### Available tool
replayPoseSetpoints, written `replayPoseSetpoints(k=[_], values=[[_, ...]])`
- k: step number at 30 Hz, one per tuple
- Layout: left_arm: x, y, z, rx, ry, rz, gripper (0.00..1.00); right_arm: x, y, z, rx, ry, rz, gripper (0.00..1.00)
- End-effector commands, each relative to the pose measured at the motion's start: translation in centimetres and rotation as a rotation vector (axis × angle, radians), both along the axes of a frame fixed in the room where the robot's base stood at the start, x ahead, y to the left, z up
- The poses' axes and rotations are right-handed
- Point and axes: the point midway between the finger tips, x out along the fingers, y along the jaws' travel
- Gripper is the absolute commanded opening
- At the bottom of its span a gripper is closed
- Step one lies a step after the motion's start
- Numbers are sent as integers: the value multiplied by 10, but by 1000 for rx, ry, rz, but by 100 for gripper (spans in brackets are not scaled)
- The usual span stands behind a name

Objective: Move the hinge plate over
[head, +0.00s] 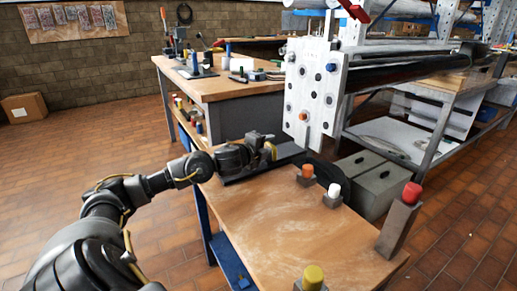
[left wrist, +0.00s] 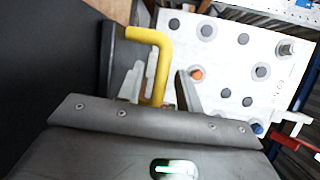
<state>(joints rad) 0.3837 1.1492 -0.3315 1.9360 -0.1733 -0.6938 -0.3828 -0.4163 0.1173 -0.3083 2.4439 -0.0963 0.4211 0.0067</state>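My left gripper (head: 268,150) is low over the far left corner of the near wooden table, beside a dark flat plate (head: 248,173). I cannot tell for certain whether this plate is the hinge plate. In the left wrist view, the left gripper's (left wrist: 148,88) fingers stand apart, with a bent yellow piece showing between them; I cannot tell if it is a handle or my cable. A white upright flange plate (head: 312,92) with dark round spots, a blue one and an orange one stands behind the table. It also fills the left wrist view's right side (left wrist: 222,70). My right gripper is not in view.
The near table (head: 270,225) has a clear middle. Along its right side stand grey blocks with orange (head: 307,171), white (head: 334,190) and red (head: 412,193) tops; a yellow-topped one (head: 313,277) is in front. Grey boxes (head: 365,185) sit behind. A workbench (head: 225,88) with tools stands farther back.

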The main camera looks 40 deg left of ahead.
Motion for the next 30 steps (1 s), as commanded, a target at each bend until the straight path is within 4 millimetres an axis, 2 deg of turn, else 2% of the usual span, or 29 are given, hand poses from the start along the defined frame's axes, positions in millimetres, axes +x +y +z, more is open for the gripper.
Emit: replayPoseSetpoints(k=[6, 12, 21, 30], values=[[-41, -7, 7, 5, 6, -7, 36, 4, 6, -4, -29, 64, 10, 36], [-69, -10, 11, 4, 6, -3, 36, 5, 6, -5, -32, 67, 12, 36], [-87, -11, 15, 1, 1, -2, 36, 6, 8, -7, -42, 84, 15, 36], [-90, -13, 17, -1, -2, -3, 36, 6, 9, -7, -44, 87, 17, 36]])
